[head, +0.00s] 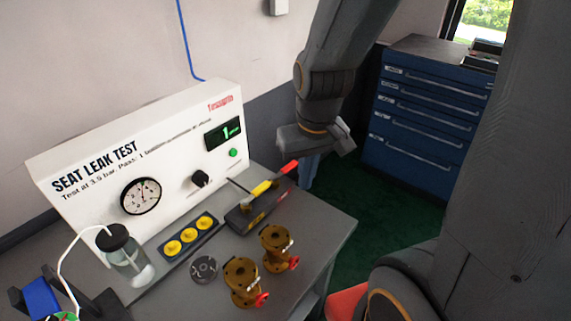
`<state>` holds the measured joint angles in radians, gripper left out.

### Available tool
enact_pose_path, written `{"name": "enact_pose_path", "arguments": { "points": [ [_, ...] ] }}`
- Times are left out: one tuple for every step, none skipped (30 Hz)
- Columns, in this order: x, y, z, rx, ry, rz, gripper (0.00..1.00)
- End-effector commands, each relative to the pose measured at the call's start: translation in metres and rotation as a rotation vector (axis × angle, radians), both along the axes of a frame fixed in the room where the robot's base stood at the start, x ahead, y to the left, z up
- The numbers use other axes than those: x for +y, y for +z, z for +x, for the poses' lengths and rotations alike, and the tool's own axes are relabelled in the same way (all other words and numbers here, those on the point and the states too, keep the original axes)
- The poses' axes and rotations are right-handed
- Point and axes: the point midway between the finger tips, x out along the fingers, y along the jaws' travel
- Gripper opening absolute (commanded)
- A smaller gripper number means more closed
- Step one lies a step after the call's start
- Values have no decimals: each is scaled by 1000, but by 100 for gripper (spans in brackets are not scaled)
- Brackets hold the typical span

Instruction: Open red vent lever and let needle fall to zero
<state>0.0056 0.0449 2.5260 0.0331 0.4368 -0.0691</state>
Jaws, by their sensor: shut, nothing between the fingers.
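A lever with a red tip and yellow grip (275,180) slants up to the right over a dark block (258,211) on the bench, beside the white seat leak test panel (120,165). I cannot tell whether the red and yellow parts are one lever or two. The round gauge (141,196) is on the panel; its needle is too small to read surely. The green digital display (225,135) is lit and seems to begin with 1. My gripper (306,152) is shut and empty, at the arm's end, just above and right of the red tip in the picture; its fingertips are hard to make out.
Two brass valves (241,281) with red handles stand at the bench front. A tray with yellow discs (190,235), a dark round plate (204,270) and a jar with a tube (127,258) are to the left. A blue drawer cabinet (420,125) stands behind right.

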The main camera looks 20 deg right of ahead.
Motion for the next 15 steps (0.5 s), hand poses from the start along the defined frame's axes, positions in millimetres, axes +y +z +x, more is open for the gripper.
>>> {"name": "enact_pose_path", "arguments": {
  "points": [
    [0,-2,14,-8,23,5,0],
    [0,-3,23,-13,43,9,0],
    [0,-3,37,-22,72,14,0],
    [-1,-4,48,-29,98,18,0],
    [-1,-4,60,-39,124,22,0],
    [-2,-4,76,-52,160,27,0],
    [-3,-4,88,-64,186,31,0],
    [-3,-4,99,-74,215,35,0],
    [-5,-4,115,-89,249,39,0],
    [-6,-5,125,-99,276,42,0],
    [-7,-4,136,-111,299,44,0],
    [-8,-4,148,-125,332,46,0],
    [-9,-4,158,-136,355,46,0],
    [-10,-4,165,-146,374,48,0],
    [-11,-4,175,-159,398,48,0]
  ]
}}
